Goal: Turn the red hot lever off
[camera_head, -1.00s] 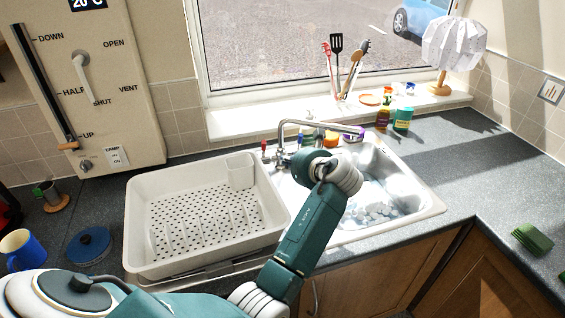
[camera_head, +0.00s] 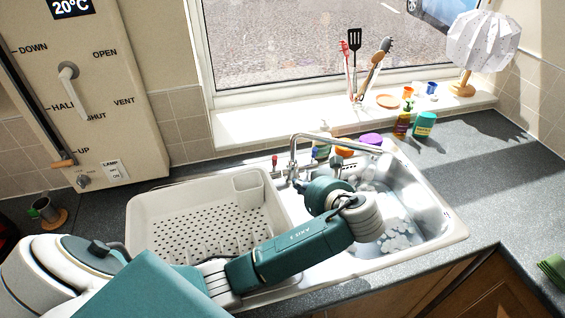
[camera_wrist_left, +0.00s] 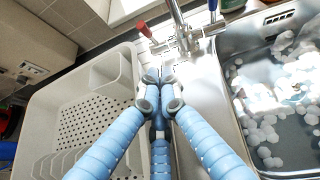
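The red hot lever (camera_head: 275,161) stands at the left of the metal tap (camera_head: 293,158), behind the sink. In the left wrist view the red lever (camera_wrist_left: 143,28) tilts up and to the left from its metal stem. The blue lever (camera_wrist_left: 212,5) is at the right of the spout. My left gripper (camera_wrist_left: 159,76) has its blue fingers drawn together with nothing between them. Its tips point toward the tap and sit below the red lever in the picture, apart from it. In the head view my arm hides the fingers. My right gripper is not in view.
A white dish rack (camera_head: 140,215) stands left of the sink (camera_head: 440,235), which holds foamy water. A wall panel (camera_head: 130,80) is at the left. The counter at the right is mostly clear.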

